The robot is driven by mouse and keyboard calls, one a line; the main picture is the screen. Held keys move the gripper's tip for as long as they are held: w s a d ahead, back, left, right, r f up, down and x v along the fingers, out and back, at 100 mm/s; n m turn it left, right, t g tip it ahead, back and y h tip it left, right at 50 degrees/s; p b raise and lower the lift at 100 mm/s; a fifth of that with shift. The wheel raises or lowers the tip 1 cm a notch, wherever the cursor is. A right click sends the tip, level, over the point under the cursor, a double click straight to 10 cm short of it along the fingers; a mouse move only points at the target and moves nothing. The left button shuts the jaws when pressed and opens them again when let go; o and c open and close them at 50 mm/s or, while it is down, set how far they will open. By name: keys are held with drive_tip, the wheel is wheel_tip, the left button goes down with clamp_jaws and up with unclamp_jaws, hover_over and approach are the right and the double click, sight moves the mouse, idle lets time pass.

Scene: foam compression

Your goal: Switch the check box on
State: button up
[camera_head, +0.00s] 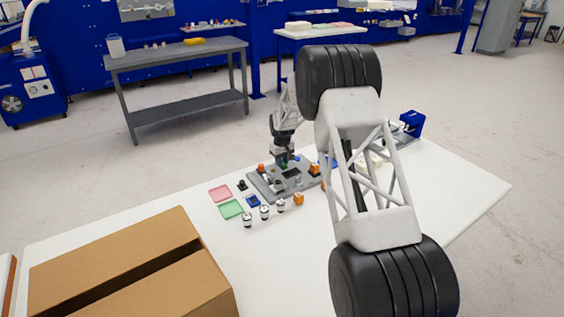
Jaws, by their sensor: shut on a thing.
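My gripper (282,159) points down over a grey board (262,190) near the middle of the white table. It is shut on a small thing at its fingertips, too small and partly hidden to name.
A pink tray (219,193) and a green tray (231,209) lie left of the board. Several small white-and-black pieces stand in front. A blue device (412,122) stands at the back right. The table's right front is bare.

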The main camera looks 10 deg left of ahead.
drive_tip(key=shift+s+t+y, duration=0.1)
drive_tip(key=shift+t+y, duration=0.3)
idle(0.3)
drive_tip(key=o, duration=0.9)
drive_tip(key=shift+r, duration=0.1)
drive_tip(key=shift+s+d+r, duration=0.15)
drive_tip(key=shift+d+r, duration=0.05)
drive_tip(key=shift+r, duration=1.7)
drive_tip(key=shift+s+d+r, duration=0.1)
drive_tip(key=shift+d+r, duration=0.05)
drive_tip(key=shift+r, duration=1.75)
